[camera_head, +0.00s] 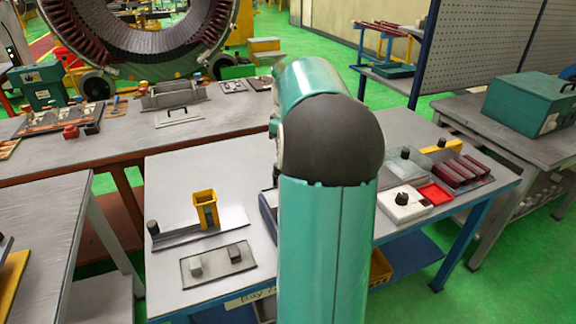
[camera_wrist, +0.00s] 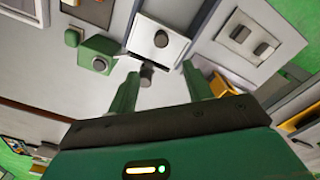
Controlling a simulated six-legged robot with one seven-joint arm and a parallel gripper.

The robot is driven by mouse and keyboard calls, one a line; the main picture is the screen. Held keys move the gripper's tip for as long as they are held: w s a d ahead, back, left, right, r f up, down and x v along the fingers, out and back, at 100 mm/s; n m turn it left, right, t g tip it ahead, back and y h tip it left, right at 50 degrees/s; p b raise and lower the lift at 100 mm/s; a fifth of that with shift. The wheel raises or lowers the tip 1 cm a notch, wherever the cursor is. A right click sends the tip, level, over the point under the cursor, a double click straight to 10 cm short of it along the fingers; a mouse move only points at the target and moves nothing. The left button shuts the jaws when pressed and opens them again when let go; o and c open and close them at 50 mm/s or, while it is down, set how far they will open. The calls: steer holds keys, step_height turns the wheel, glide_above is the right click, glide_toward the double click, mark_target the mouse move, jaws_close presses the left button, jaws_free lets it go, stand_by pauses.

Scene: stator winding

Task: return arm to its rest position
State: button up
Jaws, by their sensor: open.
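My gripper (camera_wrist: 160,78) shows in the wrist view with its two green fingers apart and nothing held between them. A small dark knob-like part (camera_wrist: 147,72) shows between the fingers, beyond them; I cannot tell its distance. In the head view my teal arm with its dark rounded joint rises in front of the middle of the grey worktable (camera_head: 222,165). The gripper is hidden in the head view.
On the worktable stand a yellow upright holder (camera_head: 207,210), a plate with two grey blocks (camera_head: 218,263), a white box with a black knob (camera_head: 402,203), a red tray (camera_head: 435,192) and several dark red bars (camera_head: 463,170). A large stator ring (camera_head: 140,35) stands behind. A green case (camera_head: 533,103) is at right.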

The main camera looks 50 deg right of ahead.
steer(key=shift+r, duration=0.5)
steer(key=shift+a, duration=0.1)
steer(key=w+a+r+t+h, duration=0.1)
steer(key=a+r, duration=0.1)
steer(key=a, duration=1.1)
steer(key=w+a+r+t+h, duration=0.1)
steer(key=a+r, duration=0.1)
steer(key=a, duration=1)
steer(key=s+a+f+t+y, duration=0.1)
steer(key=s+a+f, duration=0.1)
steer(key=s+a, duration=0.3)
steer(key=s+a+f+m+t+y, duration=0.1)
steer(key=s+a, duration=0.4)
steer(key=a, duration=0.7)
step_height(320, 180, down, 2)
steer(key=shift+s+f+m+t, duration=0.1)
steer(key=shift+s+m+t, duration=0.15)
steer(key=shift+t, duration=0.55)
steer(key=shift+d, duration=0.15)
